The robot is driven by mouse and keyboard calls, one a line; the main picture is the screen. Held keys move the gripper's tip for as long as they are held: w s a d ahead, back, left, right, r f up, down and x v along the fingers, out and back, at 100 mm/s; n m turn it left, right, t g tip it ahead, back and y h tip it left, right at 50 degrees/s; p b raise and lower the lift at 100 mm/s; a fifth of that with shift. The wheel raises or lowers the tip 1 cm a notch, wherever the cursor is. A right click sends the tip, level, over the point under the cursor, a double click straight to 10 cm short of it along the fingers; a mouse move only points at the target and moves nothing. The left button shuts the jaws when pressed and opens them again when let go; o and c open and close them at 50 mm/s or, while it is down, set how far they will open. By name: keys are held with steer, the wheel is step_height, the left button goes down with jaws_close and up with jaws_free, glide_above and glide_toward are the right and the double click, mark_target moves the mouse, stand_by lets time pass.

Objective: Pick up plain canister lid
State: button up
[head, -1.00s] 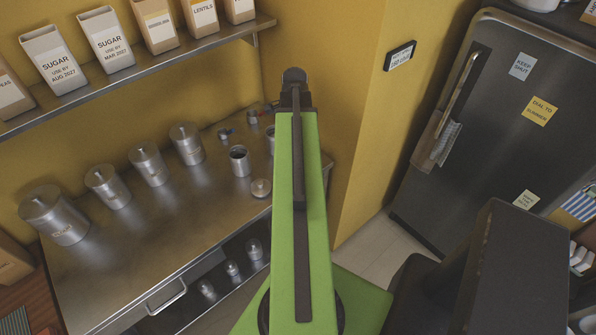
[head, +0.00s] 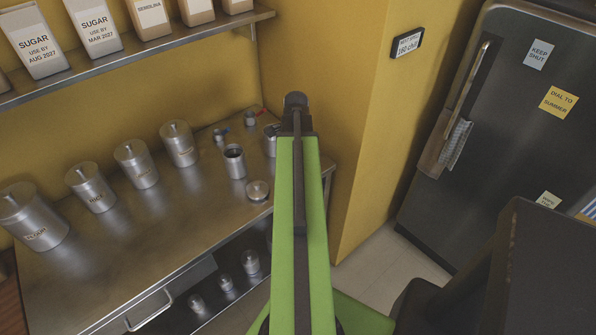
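A low round steel lid with a small knob (head: 258,190) lies on the steel counter, just left of my green arm. An unlidded plain steel canister (head: 234,162) stands upright behind it and slightly left. Another steel canister (head: 270,140) stands farther back, partly hidden by my arm, and its top looks open. My arm reaches forward over the counter's right end and ends in a dark joint. My gripper's fingers do not show, so I cannot see their place relative to the lid.
Several lidded, labelled canisters (head: 136,164) line the counter's (head: 150,240) back left. Small metal pieces (head: 249,118) with coloured parts lie at the back right. A shelf (head: 130,52) of boxes hangs above. A yellow wall corner (head: 345,190) and a dark fridge (head: 500,130) stand right.

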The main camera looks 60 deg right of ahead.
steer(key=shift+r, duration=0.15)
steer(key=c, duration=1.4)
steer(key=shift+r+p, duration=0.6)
steer(key=shift+p, duration=0.05)
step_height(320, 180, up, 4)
steer(key=p, duration=0.4)
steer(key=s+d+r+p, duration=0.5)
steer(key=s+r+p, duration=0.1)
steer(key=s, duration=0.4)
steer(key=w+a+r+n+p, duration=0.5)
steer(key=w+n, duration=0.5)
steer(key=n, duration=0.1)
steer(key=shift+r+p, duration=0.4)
